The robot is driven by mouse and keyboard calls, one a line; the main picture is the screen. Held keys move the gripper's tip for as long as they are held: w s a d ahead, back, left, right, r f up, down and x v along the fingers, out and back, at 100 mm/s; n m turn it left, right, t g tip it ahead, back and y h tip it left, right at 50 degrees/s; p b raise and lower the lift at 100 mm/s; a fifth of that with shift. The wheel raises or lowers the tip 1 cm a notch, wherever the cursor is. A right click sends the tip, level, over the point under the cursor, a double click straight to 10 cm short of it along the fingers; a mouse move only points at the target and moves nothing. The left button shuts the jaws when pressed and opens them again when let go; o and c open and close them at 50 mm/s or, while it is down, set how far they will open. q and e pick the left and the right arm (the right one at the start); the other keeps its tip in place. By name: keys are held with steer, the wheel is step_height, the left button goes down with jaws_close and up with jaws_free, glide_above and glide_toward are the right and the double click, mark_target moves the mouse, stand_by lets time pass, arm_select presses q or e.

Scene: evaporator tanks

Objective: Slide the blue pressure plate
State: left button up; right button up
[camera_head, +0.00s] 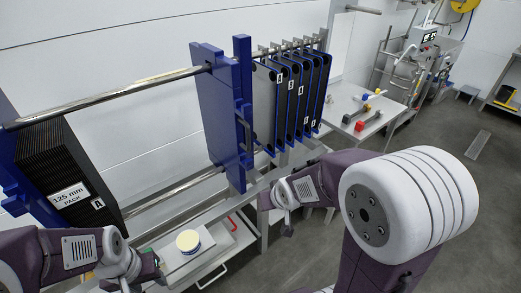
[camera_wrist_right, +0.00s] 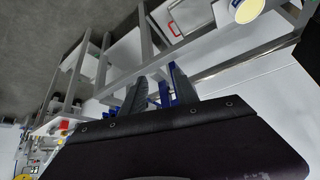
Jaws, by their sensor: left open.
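The blue pressure plate (camera_head: 217,112) stands upright across the upper and lower steel rails, just right of the middle of the frame. A narrower blue upright (camera_head: 242,110) stands close beside it on the right. My left gripper (camera_head: 152,268) is low at the bottom left, open, well below and left of the plate, touching nothing that I can make out. My right gripper (camera_head: 287,222) hangs to the lower right of the plate, apart from it. In the right wrist view its two dark fingers (camera_wrist_right: 161,88) are spread, with blue parts visible beyond them.
A dark plate pack (camera_head: 70,175) labelled 125 mm sits at the left end. Bare rail (camera_head: 155,85) lies between it and the blue plate. Several loose plates (camera_head: 290,100) hang to the right. A table (camera_head: 350,103) holds small parts.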

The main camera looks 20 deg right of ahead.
steer(key=w+r+t+b, duration=0.4)
steer(key=w+t+b, duration=0.1)
steer(key=w, duration=0.5)
steer(key=n+t+y+b, duration=0.25)
steer(key=t+b, duration=0.35)
steer(key=b, duration=0.4)
glide_toward(249, 135)
steer(key=w, duration=0.2)
steer(key=shift+m, duration=0.25)
steer(key=w, duration=0.3)
steer(key=w+a, duration=0.1)
steer(key=w, duration=0.4)
steer(key=shift+w+a+f+p, duration=0.1)
steer(key=shift+w+a+p, duration=0.1)
steer(key=shift+w+p, duration=0.15)
jaws_close()
